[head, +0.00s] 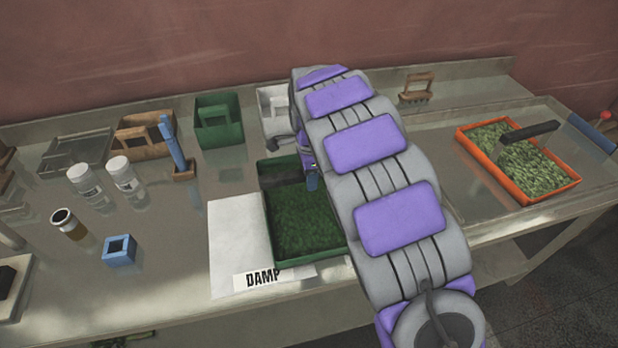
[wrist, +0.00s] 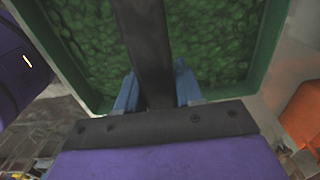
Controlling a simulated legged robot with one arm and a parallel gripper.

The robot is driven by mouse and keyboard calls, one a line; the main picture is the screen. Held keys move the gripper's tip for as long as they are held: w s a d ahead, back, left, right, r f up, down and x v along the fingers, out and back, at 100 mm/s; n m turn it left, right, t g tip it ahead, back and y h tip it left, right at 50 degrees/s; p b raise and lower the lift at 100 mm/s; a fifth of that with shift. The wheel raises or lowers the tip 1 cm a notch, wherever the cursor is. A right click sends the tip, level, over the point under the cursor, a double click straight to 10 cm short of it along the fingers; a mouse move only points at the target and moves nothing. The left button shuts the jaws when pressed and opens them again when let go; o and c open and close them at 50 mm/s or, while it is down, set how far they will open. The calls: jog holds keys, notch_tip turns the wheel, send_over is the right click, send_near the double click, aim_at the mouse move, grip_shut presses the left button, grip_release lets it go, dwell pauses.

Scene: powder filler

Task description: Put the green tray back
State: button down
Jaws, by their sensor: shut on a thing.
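The green tray (head: 264,204) holds dark green leafy or granular material. In the head view it is over a white sheet (head: 236,240) on the bench, above a label reading DAMP. I cannot tell whether it rests there or hangs slightly above. My gripper (head: 311,178) is at the tray's far right part, mostly hidden by my arm. In the wrist view my gripper (wrist: 157,90) is shut, with blue fingers either side of the dark handle bar (wrist: 146,40) that crosses the green tray (wrist: 262,75). My arm hides the tray's right side in the head view.
An orange tray (head: 517,197) of green material, with a dark handle, sits in the right tray recess. Behind stand a green box (head: 219,121), a white box (head: 273,109) and a brown box (head: 143,136). White-capped jars (head: 122,177) and a blue block (head: 120,251) stand left.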

jog(key=shift+a, duration=0.1)
jog(key=c, duration=0.7)
grip_release()
notch_tip(320, 180, up, 11)
jog(key=p, duration=0.2)
jog(key=shift+w+p, duration=0.1)
jog(key=shift+p, duration=0.2)
jog(key=shift+r, duration=0.5)
